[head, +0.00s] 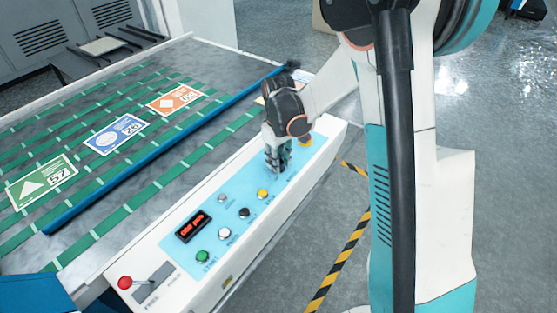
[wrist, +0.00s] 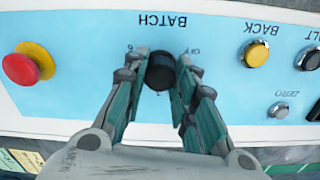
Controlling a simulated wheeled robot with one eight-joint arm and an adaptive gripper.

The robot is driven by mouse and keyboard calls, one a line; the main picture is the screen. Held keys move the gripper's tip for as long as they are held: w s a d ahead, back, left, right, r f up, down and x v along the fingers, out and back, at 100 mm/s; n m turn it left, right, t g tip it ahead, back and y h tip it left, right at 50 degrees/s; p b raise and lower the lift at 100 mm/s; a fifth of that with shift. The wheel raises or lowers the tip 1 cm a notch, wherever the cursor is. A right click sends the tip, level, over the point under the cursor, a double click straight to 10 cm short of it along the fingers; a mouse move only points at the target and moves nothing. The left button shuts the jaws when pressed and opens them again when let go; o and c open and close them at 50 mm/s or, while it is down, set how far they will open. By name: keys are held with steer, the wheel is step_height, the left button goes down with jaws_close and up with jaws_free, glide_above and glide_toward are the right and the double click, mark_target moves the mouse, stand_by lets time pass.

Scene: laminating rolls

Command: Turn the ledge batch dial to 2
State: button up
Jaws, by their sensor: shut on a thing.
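The black batch dial (wrist: 160,70) sits on the light blue panel under the upside-down word BATCH in the wrist view. My gripper (wrist: 160,77) has its two fingers on either side of the dial and is shut on it. Small marks show around the dial, a 6 at its upper left among them; the others are partly covered or too small to read surely. I cannot tell where the dial points. In the head view my gripper (head: 277,162) reaches down onto the ledge panel and hides the dial.
A red emergency button (wrist: 27,64) and a yellow BACK button (wrist: 256,53) flank the dial. The ledge also has a display (head: 193,225), a green button (head: 203,256) and a red-knobbed lever (head: 125,282). Printed cards lie on the belt bed (head: 100,185) beyond a blue bar.

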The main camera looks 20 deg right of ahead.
steer(key=m, duration=0.4)
steer(key=shift+m, duration=0.3)
steer(key=m, duration=0.4)
steer(key=shift+m, duration=0.4)
steer(key=o, duration=1.1)
step_height(320, 180, up, 12)
